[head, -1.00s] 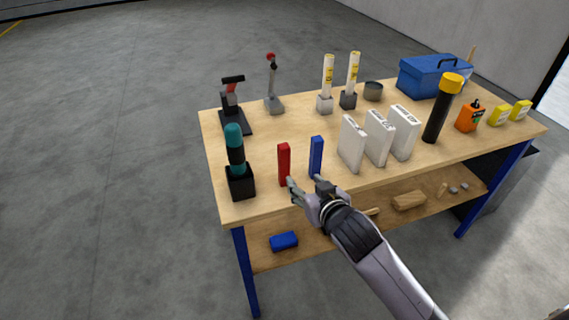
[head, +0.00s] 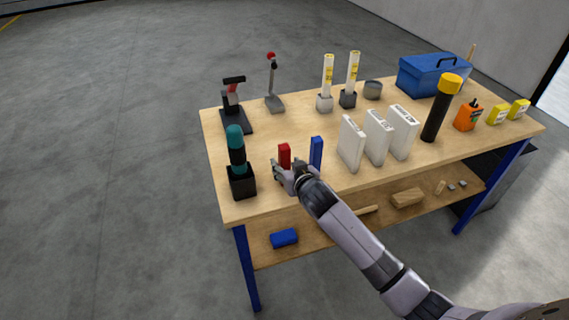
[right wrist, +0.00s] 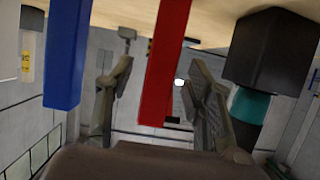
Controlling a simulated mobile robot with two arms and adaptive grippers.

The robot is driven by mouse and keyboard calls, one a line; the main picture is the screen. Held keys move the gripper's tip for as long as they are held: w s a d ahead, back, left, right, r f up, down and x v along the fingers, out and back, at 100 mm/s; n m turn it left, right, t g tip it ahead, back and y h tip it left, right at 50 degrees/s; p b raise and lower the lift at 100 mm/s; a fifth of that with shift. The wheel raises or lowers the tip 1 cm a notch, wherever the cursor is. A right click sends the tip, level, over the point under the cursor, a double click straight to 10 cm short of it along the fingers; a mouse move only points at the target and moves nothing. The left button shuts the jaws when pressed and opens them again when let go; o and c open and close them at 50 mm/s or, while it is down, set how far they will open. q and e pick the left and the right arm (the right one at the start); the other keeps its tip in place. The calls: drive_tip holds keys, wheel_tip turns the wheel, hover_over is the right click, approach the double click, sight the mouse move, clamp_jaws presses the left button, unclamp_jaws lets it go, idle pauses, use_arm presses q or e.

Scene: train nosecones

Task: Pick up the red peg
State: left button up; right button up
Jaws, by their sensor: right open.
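The red peg (head: 284,152) stands upright near the front left of the table; its lower part is hidden behind my gripper in the head view. My right gripper (head: 282,168) is open at the near side of the peg. In the right wrist view, which looks upside down, the red peg (right wrist: 165,62) lies between the two spread fingers of my right gripper (right wrist: 160,90), with a gap visible on each side. My left gripper does not show.
A blue peg (head: 316,154) stands close on the right; it is just outside one finger in the right wrist view (right wrist: 67,50). A teal-topped tool in a black holder (head: 241,183) stands on the left. White boxes (head: 351,145) stand farther right on the table (head: 262,205).

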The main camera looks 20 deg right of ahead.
drive_tip(key=shift+x, duration=1.45)
drive_tip(key=shift+c, duration=0.4)
clamp_jaws()
drive_tip(key=shift+r, duration=0.1)
